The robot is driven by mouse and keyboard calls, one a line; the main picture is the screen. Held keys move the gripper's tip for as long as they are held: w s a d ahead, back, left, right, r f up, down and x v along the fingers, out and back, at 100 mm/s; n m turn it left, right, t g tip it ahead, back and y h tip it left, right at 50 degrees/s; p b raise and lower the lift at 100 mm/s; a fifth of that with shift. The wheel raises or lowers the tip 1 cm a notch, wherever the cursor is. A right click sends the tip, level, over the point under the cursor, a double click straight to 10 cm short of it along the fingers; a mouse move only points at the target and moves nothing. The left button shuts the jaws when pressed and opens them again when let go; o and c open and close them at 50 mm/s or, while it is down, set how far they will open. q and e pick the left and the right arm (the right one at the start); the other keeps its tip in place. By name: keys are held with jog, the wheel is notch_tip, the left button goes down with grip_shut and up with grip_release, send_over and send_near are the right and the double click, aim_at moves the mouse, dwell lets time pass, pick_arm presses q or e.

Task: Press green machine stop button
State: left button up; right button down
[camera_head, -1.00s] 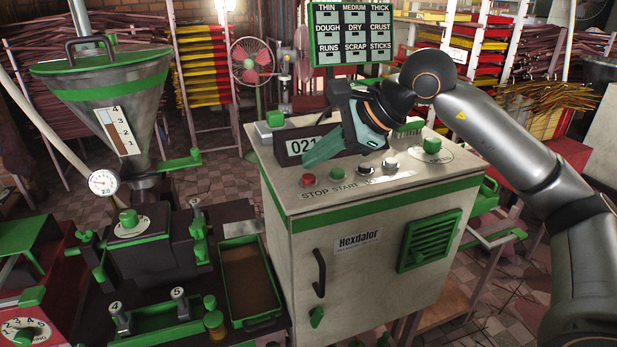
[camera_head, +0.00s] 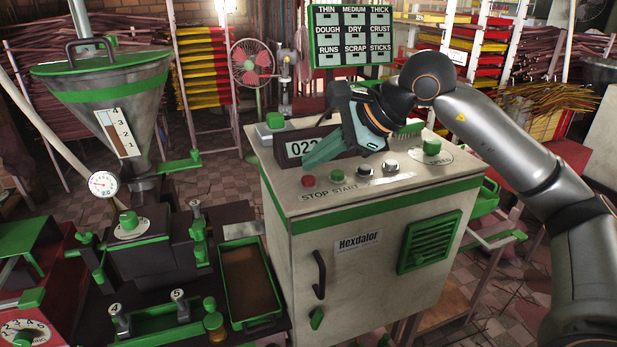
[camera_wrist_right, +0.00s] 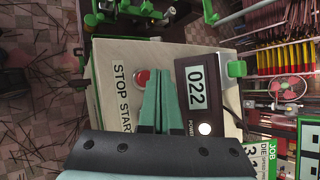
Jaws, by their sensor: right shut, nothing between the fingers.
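The pale, green-trimmed machine cabinet (camera_head: 335,225), labelled Hexdalor, stands in the middle of the head view. The red stop button (camera_head: 308,181) is at the front left of its sloped top, above the STOP lettering, with a green start button (camera_head: 337,177) to its right. My right gripper (camera_head: 305,165) is shut and empty, reaching over the top panel just behind the stop button, partly in front of the counter. In the right wrist view the red button (camera_wrist_right: 140,78) shows beside the closed fingertips (camera_wrist_right: 160,64); whether they touch it I cannot tell. My left gripper is out of view.
The counter display (camera_head: 302,148) reads 022 behind the buttons. Knobs (camera_head: 390,166) and a green speed dial (camera_head: 432,147) sit to the right. An extruder with a hopper (camera_head: 108,110) and a green tray (camera_head: 252,285) stand at left. A sign board (camera_head: 350,35) rises behind.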

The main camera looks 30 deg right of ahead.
dwell(0.7)
jog(key=shift+f+b, duration=0.4)
jog(key=shift+f, duration=0.1)
jog(key=shift+f+b, duration=0.45)
jog(key=shift+f, duration=0.05)
dwell(0.5)
jog(key=shift+r, duration=0.15)
jog(key=shift+r+p, duration=0.85)
jog(key=shift+p, duration=0.1)
